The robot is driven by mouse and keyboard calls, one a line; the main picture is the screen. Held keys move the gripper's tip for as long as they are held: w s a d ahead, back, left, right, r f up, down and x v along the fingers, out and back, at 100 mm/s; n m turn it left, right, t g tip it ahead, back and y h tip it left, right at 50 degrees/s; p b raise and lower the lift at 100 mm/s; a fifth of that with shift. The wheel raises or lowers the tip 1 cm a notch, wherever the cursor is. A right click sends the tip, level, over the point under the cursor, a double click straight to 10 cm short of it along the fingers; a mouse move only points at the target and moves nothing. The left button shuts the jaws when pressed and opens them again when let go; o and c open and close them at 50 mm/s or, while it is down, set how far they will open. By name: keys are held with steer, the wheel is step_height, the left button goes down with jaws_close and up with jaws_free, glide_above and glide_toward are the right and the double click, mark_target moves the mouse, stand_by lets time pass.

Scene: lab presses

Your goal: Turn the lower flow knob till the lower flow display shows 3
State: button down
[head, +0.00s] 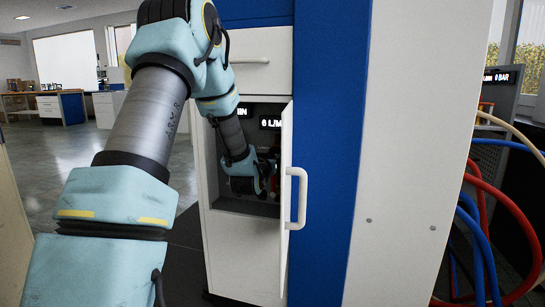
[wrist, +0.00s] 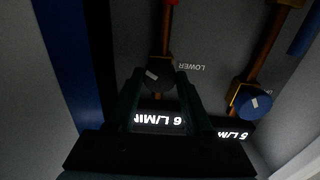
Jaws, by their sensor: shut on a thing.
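The dark lower flow knob (wrist: 158,73) is in the wrist view, beside an upside-down LOWER label (wrist: 190,67). My gripper (wrist: 160,82) has one finger on each side of this knob and is shut on it. The lower flow display (wrist: 158,122) shows upside down in the wrist view, between the fingers. In the head view this display (head: 270,123) reads 6 L/M, its right end cut off by the door. In the head view my gripper is inside the cabinet bay, and the knob is hidden by my arm and the door.
A second, blue knob (wrist: 254,103) and another display (wrist: 233,135) are close to the right in the wrist view. The open white cabinet door (head: 287,195) with its handle (head: 300,198) stands just right of my wrist. Red and blue hoses (head: 485,230) hang at far right.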

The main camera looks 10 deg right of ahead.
stand_by(0.3)
steer(key=m+b, duration=0.3)
steer(key=m, duration=0.1)
steer(key=shift+f+m, duration=0.15)
steer(key=shift+m, duration=0.25)
steer(key=m+b, duration=0.1)
steer(key=m, duration=0.2)
steer(key=shift+b, duration=0.4)
steer(key=shift+a+m+b, duration=0.1)
steer(key=shift+m+b, duration=0.45)
steer(key=shift+m, duration=1.25)
steer(key=shift+r+m, duration=0.2)
steer(key=shift+m, duration=0.1)
steer(key=shift+c, duration=1.5)
jaws_free()
